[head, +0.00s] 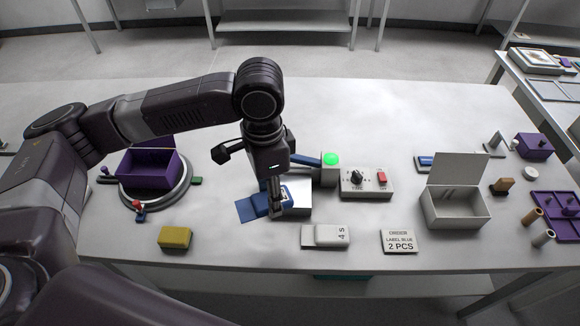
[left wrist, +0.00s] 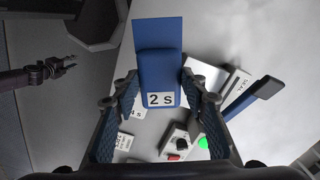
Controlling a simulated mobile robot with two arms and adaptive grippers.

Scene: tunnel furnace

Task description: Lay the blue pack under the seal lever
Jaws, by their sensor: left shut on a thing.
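The blue pack (left wrist: 158,65) has a flat blue flap at one end and a white "2 s" label. My left gripper (head: 273,212) points down and is shut on the pack (head: 255,206), just left of the sealer's pale metal plate (head: 298,196). The plate also shows in the left wrist view (left wrist: 206,76). The blue seal lever (head: 306,160) stands raised behind the plate, joined to a grey post (head: 329,176) with a lit green lamp. I cannot tell whether the pack touches the plate. My right gripper appears small at the left of the wrist view (left wrist: 58,70), its jaw state unclear.
A control box (head: 367,185) with a knob and red switch stands right of the post. A purple box (head: 147,174) stands left; an open grey box (head: 455,211) right.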

